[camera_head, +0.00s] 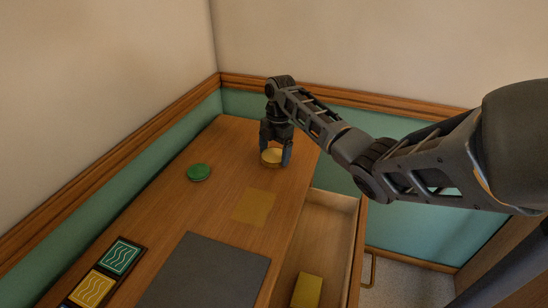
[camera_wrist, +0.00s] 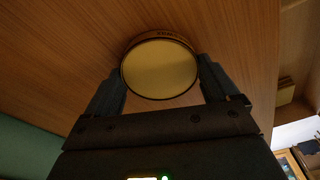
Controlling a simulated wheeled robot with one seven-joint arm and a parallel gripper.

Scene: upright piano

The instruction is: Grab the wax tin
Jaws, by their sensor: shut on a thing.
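The wax tin appears to be the round tin (camera_head: 271,156) with a gold lid, near the far end of the wooden top. In the wrist view the tin (camera_wrist: 160,68) sits between my two fingers, its lid facing the camera. Small lettering on its side is too small to read. My gripper (camera_head: 276,158) reaches down from above and is shut on this tin, one finger on each side. It also shows in the wrist view (camera_wrist: 163,85). I cannot tell whether the tin's base touches the wood.
A green round tin or disc (camera_head: 198,172) lies to the left on the wooden top (camera_head: 175,205). A flat yellow sheet (camera_head: 253,207), a dark grey mat (camera_head: 205,275) and patterned tiles (camera_head: 120,256) lie nearer. An open drawer (camera_head: 325,235) at right holds a yellow block (camera_head: 307,290). Walls close the back and left.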

